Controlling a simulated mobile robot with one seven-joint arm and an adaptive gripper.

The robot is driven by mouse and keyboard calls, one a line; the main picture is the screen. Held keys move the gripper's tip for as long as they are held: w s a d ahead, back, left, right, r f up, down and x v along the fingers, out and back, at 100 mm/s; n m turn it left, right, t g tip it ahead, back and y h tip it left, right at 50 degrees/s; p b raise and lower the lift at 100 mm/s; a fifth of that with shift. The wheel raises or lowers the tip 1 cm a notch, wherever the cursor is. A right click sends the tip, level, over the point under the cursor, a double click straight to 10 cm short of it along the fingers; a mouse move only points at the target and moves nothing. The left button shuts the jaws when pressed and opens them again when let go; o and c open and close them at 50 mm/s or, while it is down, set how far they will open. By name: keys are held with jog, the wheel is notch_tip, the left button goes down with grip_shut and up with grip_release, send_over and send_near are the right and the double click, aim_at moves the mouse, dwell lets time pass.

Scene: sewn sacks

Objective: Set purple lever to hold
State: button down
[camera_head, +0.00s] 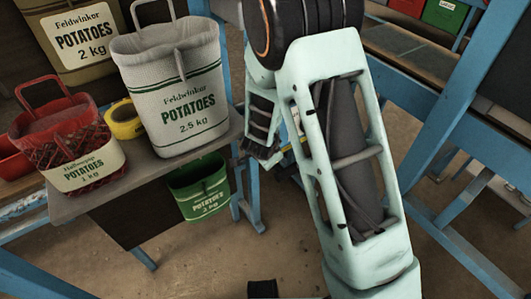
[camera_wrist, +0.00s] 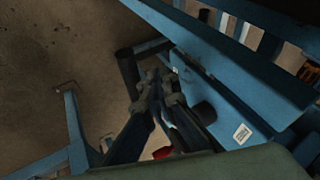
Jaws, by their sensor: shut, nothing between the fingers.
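No purple lever can be made out in either view. My gripper (camera_wrist: 156,78) shows in the wrist view, with its dark fingers together and nothing visible between them. It points down past a blue metal frame (camera_wrist: 225,98), and its tips are close to the frame's left side. I cannot tell whether they touch it. A short dark cylinder (camera_wrist: 203,113) sticks out by the frame, right of the fingers. A small red part (camera_wrist: 162,152) shows low between the finger links. In the head view my pale green arm hides much of the area around the gripper.
A bench (camera_head: 150,172) at left holds a white potato sack (camera_head: 180,95), a red net sack (camera_head: 75,150) and a yellow tape roll (camera_head: 123,122). A green sack (camera_head: 200,187) is below. Blue frame legs (camera_head: 455,115) stand at right. Brown floor (camera_head: 225,255) is open in front.

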jog(key=shift+w+d+f+n+t+h+p, duration=0.2)
jog(key=shift+d+f+n+t+h, duration=0.1)
jog(key=shift+f+t+h, duration=0.25)
jog(key=shift+w+d+f+n+t+h+p, duration=0.15)
jog(key=shift+d+f+t+h, duration=0.2)
jog(key=shift+h, duration=0.35)
jog(key=shift+w+d+f+n+t+h+p, duration=0.1)
jog(key=shift+w+d+f+n+t+h, duration=0.2)
jog(key=shift+t+h, duration=0.3)
jog(key=shift+s+a, duration=0.1)
jog(key=shift+s, duration=0.05)
